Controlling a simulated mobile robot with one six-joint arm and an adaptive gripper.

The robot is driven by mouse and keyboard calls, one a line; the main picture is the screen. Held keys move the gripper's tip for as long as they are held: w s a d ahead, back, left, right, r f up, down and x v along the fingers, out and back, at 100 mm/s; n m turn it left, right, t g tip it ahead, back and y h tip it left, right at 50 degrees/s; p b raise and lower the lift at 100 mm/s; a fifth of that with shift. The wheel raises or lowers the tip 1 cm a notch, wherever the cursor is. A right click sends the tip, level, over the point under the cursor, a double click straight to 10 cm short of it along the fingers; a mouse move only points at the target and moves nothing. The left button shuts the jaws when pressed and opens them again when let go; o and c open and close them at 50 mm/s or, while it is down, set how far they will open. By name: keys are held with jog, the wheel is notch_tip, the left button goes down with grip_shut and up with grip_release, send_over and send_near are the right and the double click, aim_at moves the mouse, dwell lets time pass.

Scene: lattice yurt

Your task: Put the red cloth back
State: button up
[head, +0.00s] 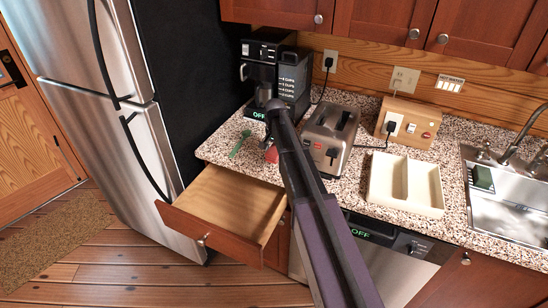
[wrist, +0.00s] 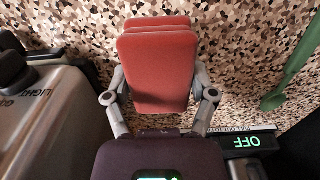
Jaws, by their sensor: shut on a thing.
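The red cloth (wrist: 158,62) is a folded, thick pad in the wrist view, between the two grey fingers of my gripper (wrist: 160,96). My gripper is shut on it, with a finger on each side. In the head view only a small red part of the cloth (head: 271,155) shows beside my arm, over the speckled counter between the coffee maker and the toaster. My arm hides most of my gripper there. I cannot tell whether the cloth touches the counter.
An open, empty wooden drawer (head: 232,197) juts out below the counter. A green spoon (head: 240,143) lies left of the cloth. The coffee maker (head: 276,75) stands behind, the toaster (head: 331,135) to the right. Further right are a cream divided tray (head: 407,205) and the sink (head: 512,203).

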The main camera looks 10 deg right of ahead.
jog(key=shift+w+d+f+b, duration=0.1)
jog(key=shift+w+f+b, duration=0.15)
jog(key=shift+f+b, duration=0.25)
jog(key=shift+w+f+b, duration=0.2)
jog(key=shift+f+b, duration=0.25)
jog(key=shift+f, duration=0.05)
jog(key=shift+f+b, duration=0.85)
jog(key=shift+f, duration=0.15)
jog(key=o, duration=0.9)
jog(key=shift+r, duration=0.3)
notch_tip(320, 180, up, 12)
jog(key=p, duration=1.2)
jog(key=shift+f, duration=0.1)
jog(key=shift+s, duration=0.15)
jog(key=s+n, duration=0.2)
jog(key=s, duration=0.7)
jog(key=s+n, duration=0.2)
jog(key=s, duration=0.8)
jog(key=s+n, duration=0.3)
jog(key=s, duration=0.7)
jog(key=shift+a, duration=0.2)
